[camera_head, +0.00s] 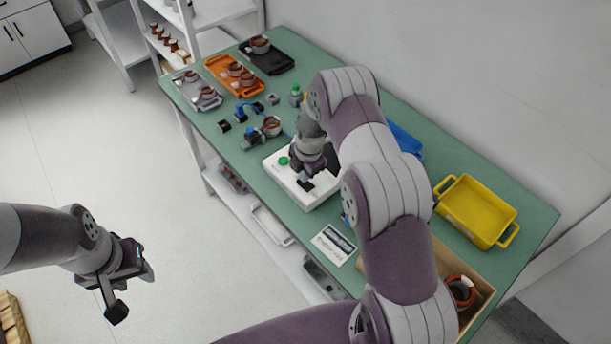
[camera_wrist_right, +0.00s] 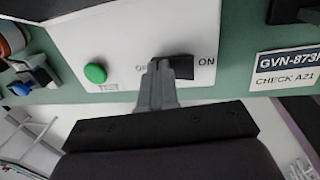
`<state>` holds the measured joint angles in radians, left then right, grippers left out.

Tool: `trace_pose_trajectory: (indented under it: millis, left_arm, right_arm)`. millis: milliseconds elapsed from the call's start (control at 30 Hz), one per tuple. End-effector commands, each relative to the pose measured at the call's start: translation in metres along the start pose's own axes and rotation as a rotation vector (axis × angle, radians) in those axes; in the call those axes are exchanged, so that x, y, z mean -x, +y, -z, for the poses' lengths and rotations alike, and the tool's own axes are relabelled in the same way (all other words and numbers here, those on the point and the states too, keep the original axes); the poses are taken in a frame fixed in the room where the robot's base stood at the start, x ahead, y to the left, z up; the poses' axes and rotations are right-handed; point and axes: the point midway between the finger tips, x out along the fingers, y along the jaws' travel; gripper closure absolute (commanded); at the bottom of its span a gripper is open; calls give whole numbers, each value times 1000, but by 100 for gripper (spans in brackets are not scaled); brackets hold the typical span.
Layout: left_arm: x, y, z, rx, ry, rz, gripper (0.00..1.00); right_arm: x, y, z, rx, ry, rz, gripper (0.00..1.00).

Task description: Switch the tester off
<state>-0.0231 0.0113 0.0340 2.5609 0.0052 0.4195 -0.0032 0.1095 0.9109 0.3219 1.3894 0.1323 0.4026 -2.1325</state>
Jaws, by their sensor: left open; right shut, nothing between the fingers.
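The tester, a white box (camera_head: 318,193), stands on the green bench under my right arm. In the right wrist view its white front panel (camera_wrist_right: 125,45) carries a green button (camera_wrist_right: 95,73) and a black switch (camera_wrist_right: 184,67). The switch lies beside the "ON" label; the label on its other side is partly hidden by my finger. My right gripper (camera_wrist_right: 160,66) is shut and empty, its fingertips at the left end of the switch; I cannot tell whether they touch it. My left gripper (camera_head: 132,285) is open and empty over the floor, away from the bench.
A label card (camera_head: 333,245) lies in front of the tester. A yellow bin (camera_head: 478,212) and a cardboard box (camera_head: 483,306) stand to the right. Grey (camera_head: 197,90), orange (camera_head: 222,70) and black (camera_head: 280,60) trays with copper-wound parts fill the far left end.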

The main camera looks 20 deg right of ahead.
Motion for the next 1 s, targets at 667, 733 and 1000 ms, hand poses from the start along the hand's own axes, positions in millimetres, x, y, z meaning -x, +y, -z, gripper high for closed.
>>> trace_pose_trajectory:
  millis: [667,733,1000]
  left_arm:
    - [5,0,1,0,2,0,57]
    - [5,0,1,0,2,0,57]
    - [17,0,3,0,2,0,57]
  right_arm:
    - [1,-22,3,-1,8,16,100]
    - [1,-21,2,-1,8,15,100]
    - [21,-12,9,1,6,10,100]
